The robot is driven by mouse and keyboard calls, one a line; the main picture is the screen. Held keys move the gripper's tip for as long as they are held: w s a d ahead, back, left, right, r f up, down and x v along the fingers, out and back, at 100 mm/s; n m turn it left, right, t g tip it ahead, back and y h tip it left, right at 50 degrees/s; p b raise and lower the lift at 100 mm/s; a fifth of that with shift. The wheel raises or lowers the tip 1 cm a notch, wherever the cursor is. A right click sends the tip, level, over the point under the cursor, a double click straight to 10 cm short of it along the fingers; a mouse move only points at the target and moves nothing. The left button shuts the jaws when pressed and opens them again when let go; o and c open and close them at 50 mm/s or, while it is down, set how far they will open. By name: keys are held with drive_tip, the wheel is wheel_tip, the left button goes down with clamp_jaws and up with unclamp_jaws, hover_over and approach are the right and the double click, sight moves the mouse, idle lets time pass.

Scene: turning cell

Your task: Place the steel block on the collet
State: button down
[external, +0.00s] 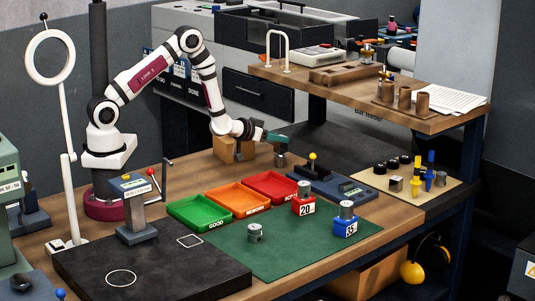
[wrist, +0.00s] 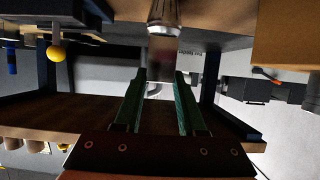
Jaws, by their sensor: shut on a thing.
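My gripper (external: 278,137), with green fingers, is at the far side of the bench beyond the red tray. In the wrist view, my gripper (wrist: 160,74) is shut on the steel block (wrist: 160,60), a shiny squarish piece between the fingertips. A metal cylinder (wrist: 165,14), which looks like the collet, is just past the block in that view. In the external view, the collet (external: 281,160) is a small dark grey cylinder directly under the fingertips. The block is too small there to tell whether it touches the collet.
A cardboard box (external: 233,148) is close left of my gripper. A dark blue fixture with a yellow knob (external: 313,156) stands to the right. Green (external: 200,212), orange (external: 237,199) and red (external: 271,187) trays are in front. A raised wooden shelf (external: 350,88) is behind, to the right.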

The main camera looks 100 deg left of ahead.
drive_tip(key=shift+f, duration=0.1)
drive_tip(key=c, duration=0.5)
unclamp_jaws()
